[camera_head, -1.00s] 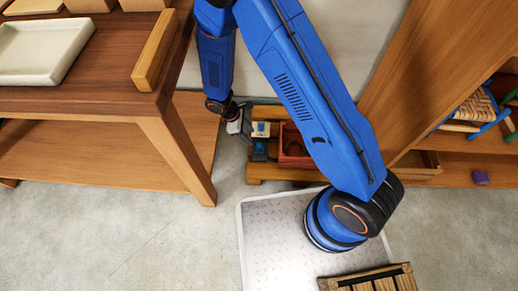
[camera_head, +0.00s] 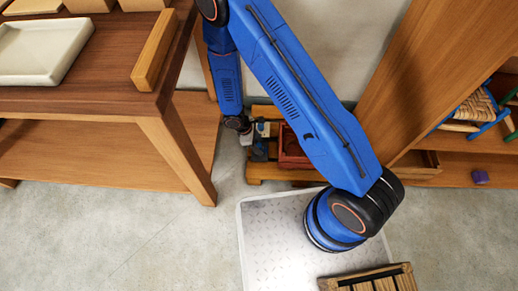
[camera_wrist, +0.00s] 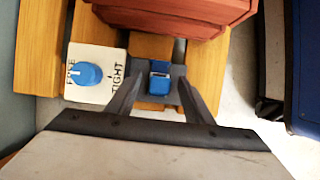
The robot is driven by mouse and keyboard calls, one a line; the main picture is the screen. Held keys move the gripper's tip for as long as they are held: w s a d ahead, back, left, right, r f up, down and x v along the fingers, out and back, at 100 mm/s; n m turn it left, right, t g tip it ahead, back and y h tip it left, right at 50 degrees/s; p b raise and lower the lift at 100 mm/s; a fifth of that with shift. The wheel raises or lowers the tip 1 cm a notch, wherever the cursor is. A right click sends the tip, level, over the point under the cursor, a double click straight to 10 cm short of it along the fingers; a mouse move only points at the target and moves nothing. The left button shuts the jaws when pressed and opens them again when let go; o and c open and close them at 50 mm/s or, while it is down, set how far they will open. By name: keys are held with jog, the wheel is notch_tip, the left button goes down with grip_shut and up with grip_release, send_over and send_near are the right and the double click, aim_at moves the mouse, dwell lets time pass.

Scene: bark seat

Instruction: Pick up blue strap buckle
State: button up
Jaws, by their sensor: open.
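The blue strap buckle (camera_wrist: 159,85) sits on a dark mount on the slatted wooden stand, in the middle of the wrist view. My gripper (camera_wrist: 160,76) is open, with one dark finger on each side of the buckle. I cannot tell whether either finger touches it. In the head view my gripper (camera_head: 246,136) is low by the left end of the stand, and its fingers are hard to make out there.
A white plate (camera_wrist: 103,60) with a blue knob (camera_wrist: 84,74) and the word TIGHT lies left of the buckle. A red box (camera_wrist: 180,14) stands just beyond it. The wooden stand (camera_head: 275,174) sits between a table leg (camera_head: 178,160) and a tall cabinet (camera_head: 430,75).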

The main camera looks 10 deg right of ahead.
jog(key=shift+f, duration=0.15)
grip_shut()
